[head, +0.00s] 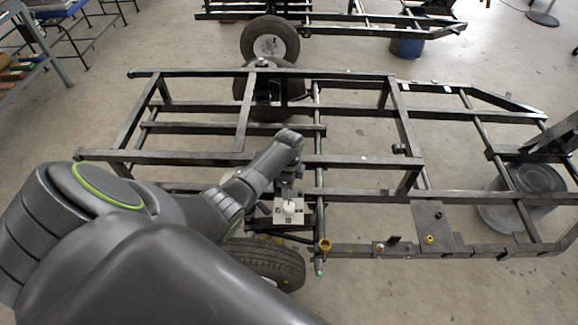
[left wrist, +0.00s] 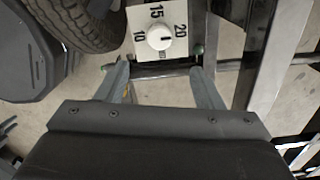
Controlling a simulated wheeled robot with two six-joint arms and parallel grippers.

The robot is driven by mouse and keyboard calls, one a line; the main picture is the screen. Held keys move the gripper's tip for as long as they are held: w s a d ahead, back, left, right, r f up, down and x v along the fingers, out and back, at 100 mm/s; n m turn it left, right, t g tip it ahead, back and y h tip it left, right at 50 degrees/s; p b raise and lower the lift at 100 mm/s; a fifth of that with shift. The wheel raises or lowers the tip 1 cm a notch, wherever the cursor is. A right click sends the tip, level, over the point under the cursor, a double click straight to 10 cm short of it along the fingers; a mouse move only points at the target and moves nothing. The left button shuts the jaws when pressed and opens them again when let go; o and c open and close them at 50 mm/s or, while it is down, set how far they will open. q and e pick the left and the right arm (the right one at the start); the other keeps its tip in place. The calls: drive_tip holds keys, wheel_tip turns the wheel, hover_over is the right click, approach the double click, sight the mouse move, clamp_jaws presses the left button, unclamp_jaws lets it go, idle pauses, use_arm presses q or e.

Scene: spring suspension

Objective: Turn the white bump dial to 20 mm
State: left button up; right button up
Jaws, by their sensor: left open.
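The white bump dial (left wrist: 159,38) is a round knob on a white plate (left wrist: 182,13) marked 10, 15 and 20 in the left wrist view. A short dark mark on the knob points right, toward the 20 side; the exact reading is too small to tell. In the head view the dial (head: 289,208) sits on its plate at the near side of the frame, above a wheel. My left gripper (left wrist: 160,69) is open and empty, its fingers apart, just short of the dial in the wrist view and not around it. My right gripper is not in view.
A dark metal tube frame (head: 350,162) spreads around the dial. Its near wheel (head: 268,264) lies below the plate. A grey drum (head: 535,180) stands at right. Open floor lies in front.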

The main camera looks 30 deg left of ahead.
use_arm(q)
drive_tip(key=shift+r+p, duration=0.3)
drive_tip(key=shift+r, duration=1.5)
drive_tip(key=shift+s, duration=0.1)
